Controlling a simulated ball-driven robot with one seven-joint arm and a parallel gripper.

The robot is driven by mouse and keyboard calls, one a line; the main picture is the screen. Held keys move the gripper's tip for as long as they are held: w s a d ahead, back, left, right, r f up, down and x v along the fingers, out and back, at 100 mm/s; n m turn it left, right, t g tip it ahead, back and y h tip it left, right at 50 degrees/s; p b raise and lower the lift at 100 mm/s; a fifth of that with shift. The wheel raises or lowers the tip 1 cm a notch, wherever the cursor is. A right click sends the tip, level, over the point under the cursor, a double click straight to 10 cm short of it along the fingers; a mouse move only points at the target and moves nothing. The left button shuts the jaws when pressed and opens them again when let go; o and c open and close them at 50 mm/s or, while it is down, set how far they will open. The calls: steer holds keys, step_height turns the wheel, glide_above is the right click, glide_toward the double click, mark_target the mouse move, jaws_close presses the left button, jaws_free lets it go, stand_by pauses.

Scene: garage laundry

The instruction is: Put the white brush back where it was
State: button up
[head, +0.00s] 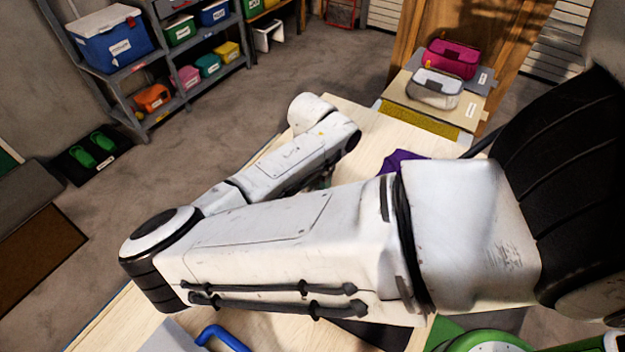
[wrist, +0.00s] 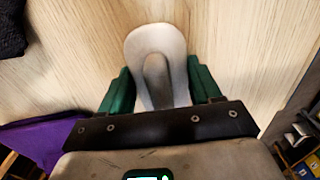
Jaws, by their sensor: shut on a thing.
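The white brush (wrist: 135,45) shows in the wrist view as a pale oval with a grey raised grip along its middle. My gripper (wrist: 158,88) has green fingers on both sides of it and is shut on it. The light wood tabletop (wrist: 235,45) is behind the brush in that view; I cannot tell whether the brush touches it. In the head view my white arm reaches across the wooden table (head: 352,128) and hides the brush and most of my gripper.
A purple cloth (head: 403,158) lies on the table, also seen in the wrist view (wrist: 40,142). A dark cloth (wrist: 10,28) is at its upper left. A pink bag (head: 452,58) and a grey-white bag (head: 435,92) sit beyond the table. A blue-handled thing (head: 222,337) lies near the front.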

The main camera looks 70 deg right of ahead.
steer(key=shift+f+b, duration=0.3)
steer(key=o, duration=1)
steer(key=shift+r, duration=0.15)
steer(key=shift+r+p, duration=0.2)
steer(key=shift+p, duration=0.25)
step_height(320, 180, up, 12)
steer(key=shift+f+b, duration=0.1)
steer(key=shift+b, duration=0.85)
